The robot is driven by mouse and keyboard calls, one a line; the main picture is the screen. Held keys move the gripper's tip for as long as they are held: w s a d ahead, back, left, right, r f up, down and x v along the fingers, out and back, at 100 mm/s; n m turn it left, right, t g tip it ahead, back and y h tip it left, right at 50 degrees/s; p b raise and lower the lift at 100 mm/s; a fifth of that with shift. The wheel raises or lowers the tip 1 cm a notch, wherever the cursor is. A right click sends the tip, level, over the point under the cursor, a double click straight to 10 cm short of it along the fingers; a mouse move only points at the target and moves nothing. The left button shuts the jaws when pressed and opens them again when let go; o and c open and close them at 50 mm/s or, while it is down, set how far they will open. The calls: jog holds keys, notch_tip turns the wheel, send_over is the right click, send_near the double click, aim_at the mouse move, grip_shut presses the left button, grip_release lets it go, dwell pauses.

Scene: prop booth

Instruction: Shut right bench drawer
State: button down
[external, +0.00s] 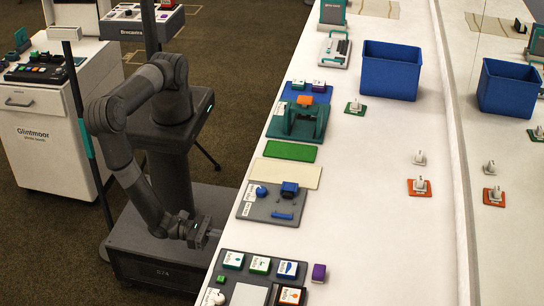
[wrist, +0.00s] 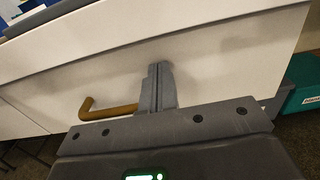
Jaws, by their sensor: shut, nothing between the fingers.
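A white bench drawer front (wrist: 215,50) fills much of the wrist view. It has a bent brass-coloured handle (wrist: 108,112), partly hidden behind my gripper. My gripper (wrist: 160,70) is shut and empty, its fingers together in front of the drawer front, to the right of the handle's visible end. I cannot tell whether the fingertips touch the panel or how far the drawer stands out. In the external view my gripper (external: 212,233) is low beside the bench's left edge, and the drawer front is hidden there.
The white bench top (external: 375,190) carries a blue bin (external: 390,70), a grey board with blue parts (external: 270,215) and a dark tray of labelled blocks (external: 240,275). A teal box (wrist: 303,90) is at the wrist view's right edge. A white cart (external: 45,150) stands at left.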

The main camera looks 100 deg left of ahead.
jog(key=shift+w, duration=0.45)
jog(key=s, duration=1.5)
jog(key=shift+w, duration=0.1)
jog(key=w+a+r+n+g+y, duration=0.5)
jog(key=w+a+r+n+g, duration=0.25)
jog(key=a+r+n, duration=0.3)
jog(key=w+a+r+n+g+y, duration=0.4)
jog(key=w+a+r+n+g, duration=0.2)
jog(key=w+a+r+n, duration=0.45)
jog(key=s+a+r+n+h, duration=0.4)
jog(key=a+r+n, duration=0.3)
jog(key=a+r, duration=0.3)
jog(key=s+a+r+n+t+h, duration=0.1)
jog(key=s+a+r+n+h, duration=0.4)
jog(key=a+r+n, duration=0.3)
jog(key=shift+s+a+r, duration=0.75)
jog(key=shift+a+r, duration=0.45)
jog(key=shift+r, duration=0.35)
